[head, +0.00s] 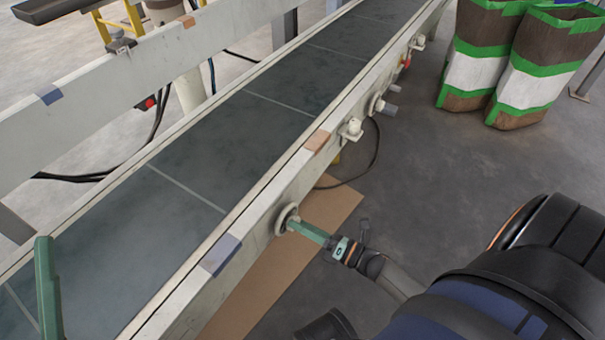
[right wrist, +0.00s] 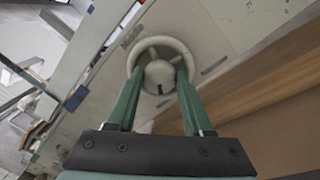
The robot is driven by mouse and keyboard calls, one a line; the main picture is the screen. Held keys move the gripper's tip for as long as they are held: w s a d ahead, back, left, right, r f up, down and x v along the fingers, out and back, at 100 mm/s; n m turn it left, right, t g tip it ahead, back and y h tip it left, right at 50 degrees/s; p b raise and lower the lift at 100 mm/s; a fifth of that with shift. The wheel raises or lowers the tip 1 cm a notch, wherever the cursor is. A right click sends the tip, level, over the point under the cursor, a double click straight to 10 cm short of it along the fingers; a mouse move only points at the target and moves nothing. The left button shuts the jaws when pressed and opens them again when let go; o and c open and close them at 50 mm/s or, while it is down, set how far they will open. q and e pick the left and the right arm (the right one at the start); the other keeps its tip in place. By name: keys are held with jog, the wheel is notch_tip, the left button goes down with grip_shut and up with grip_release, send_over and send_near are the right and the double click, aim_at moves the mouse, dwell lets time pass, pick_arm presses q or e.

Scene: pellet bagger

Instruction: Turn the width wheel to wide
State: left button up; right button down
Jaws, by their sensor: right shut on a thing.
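The pale width wheel (head: 284,217) is on the side of the conveyor's near rail. In the right wrist view the wheel (right wrist: 135,55) shows a round rim, spokes and a hub with a dark mark at its lower edge. My right gripper (head: 293,224) reaches it from the right. In the right wrist view the green fingers of my right gripper (right wrist: 160,74) are shut on the hub, one on each side. A green finger of my left gripper (head: 47,285) shows at the lower left, over the belt; its opening is not shown.
The rail carries a blue patch (head: 220,254) and a tan patch (head: 317,141). Other knobs (head: 377,104) stick out farther along it. A cardboard sheet (head: 290,262) lies on the floor below. Brown, green and white sacks (head: 475,70) stand at the upper right.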

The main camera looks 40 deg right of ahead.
jog(key=shift+n, duration=0.6)
jog(key=shift+c, duration=1.5)
grip_release()
jog(key=shift+s, duration=0.15)
jog(key=r+p+v, duration=0.1)
jog(key=v, duration=1.1)
jog(key=shift+d+f, duration=0.2)
jog(key=shift+f, duration=0.35)
